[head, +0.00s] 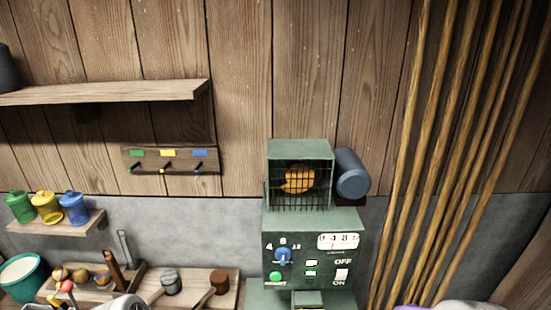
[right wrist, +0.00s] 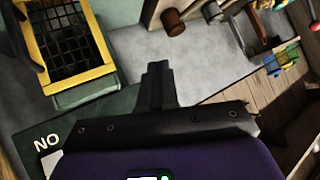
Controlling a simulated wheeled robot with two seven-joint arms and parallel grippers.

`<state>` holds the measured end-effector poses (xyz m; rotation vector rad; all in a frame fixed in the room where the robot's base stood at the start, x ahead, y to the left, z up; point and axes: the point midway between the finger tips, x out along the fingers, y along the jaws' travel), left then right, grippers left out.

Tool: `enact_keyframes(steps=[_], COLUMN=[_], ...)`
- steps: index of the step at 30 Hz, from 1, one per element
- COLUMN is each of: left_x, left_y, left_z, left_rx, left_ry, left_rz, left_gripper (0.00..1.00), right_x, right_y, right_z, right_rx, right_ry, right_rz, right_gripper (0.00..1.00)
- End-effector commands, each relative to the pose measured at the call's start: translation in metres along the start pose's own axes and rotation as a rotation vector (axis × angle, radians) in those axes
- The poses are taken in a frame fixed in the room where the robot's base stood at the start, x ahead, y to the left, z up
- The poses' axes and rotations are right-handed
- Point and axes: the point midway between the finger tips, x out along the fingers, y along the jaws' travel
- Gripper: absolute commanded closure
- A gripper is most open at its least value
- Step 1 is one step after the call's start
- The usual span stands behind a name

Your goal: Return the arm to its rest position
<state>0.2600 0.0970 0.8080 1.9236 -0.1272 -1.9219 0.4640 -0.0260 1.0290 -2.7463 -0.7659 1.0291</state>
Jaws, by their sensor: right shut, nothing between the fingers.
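My right gripper (right wrist: 157,85) shows in the right wrist view, its two dark fingers shut together with nothing between them. Beneath and beside it is the green machine (right wrist: 85,98), with white lettering near the lower left of that view. The green machine (head: 312,222) also stands at the middle right of the head view, with a barred cage, a blue dial, a counter and an ON/OFF switch. An orange round thing (head: 298,180) sits behind the bars. Neither gripper's fingers show in the head view; only pale parts of my arms appear at its bottom edge.
A labelled hook rack (head: 170,161) hangs under a wooden shelf (head: 110,92). Green, yellow and blue pots stand on a small ledge (head: 88,227) at left. Wooden trays (head: 228,290) with tools lie below. Several tall poles (head: 440,150) lean at right.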

Motion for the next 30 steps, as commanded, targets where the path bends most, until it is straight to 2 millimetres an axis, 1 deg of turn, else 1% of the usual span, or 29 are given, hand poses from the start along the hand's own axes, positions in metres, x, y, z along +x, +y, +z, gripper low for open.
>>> enact_keyframes(steps=[1, 2, 3, 4, 5, 6, 7, 8, 9, 11, 12, 14, 15, 18, 21, 25, 30], left_x=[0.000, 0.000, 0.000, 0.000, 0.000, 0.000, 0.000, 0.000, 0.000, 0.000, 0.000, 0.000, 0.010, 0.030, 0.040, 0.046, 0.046], left_y=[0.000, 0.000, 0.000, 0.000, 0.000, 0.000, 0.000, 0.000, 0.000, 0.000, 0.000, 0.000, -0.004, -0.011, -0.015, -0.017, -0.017], left_z=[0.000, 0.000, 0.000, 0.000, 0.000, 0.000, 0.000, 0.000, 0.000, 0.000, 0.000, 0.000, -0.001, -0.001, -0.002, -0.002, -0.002], left_rx=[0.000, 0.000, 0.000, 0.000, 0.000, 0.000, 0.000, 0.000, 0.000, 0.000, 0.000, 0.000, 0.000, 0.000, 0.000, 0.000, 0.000], left_ry=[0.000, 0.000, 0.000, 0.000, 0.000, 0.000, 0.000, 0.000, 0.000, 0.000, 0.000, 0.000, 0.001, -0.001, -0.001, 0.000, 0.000], left_rz=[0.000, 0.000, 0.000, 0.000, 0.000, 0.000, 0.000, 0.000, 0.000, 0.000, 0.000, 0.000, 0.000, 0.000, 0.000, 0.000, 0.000], left_gripper=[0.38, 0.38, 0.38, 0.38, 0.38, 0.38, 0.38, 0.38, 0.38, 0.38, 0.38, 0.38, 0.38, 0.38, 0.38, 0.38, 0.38], right_x=[0.006, 0.008, 0.010, 0.009, 0.009, 0.006, 0.003, -0.001, -0.007, -0.017, -0.025, -0.038, -0.032, -0.018, -0.012, -0.008, -0.008], right_y=[0.013, 0.020, 0.028, 0.033, 0.037, 0.041, 0.043, 0.044, 0.044, 0.043, 0.040, 0.035, 0.038, 0.045, 0.048, 0.050, 0.050], right_z=[0.035, 0.056, 0.086, 0.108, 0.130, 0.158, 0.177, 0.197, 0.222, 0.257, 0.279, 0.309, 0.319, 0.330, 0.338, 0.343, 0.342], right_rx=[0.066, 0.109, 0.168, 0.213, 0.259, 0.315, 0.357, 0.397, 0.450, 0.528, 0.579, 0.650, 0.655, 0.647, 0.646, 0.644, 0.643], right_ry=[-0.079, -0.127, -0.193, -0.241, -0.290, -0.353, -0.398, -0.442, -0.502, -0.585, -0.642, -0.721, -0.723, -0.713, -0.712, -0.711, -0.710], right_rz=[0.021, 0.035, 0.055, 0.070, 0.084, 0.102, 0.117, 0.130, 0.146, 0.172, 0.188, 0.210, 0.214, 0.212, 0.211, 0.211, 0.210], right_gripper=[1.00, 1.00, 1.00, 1.00, 1.00, 1.00, 1.00, 1.00, 1.00, 1.00, 1.00, 1.00, 1.00, 1.00, 1.00, 1.00, 1.00])
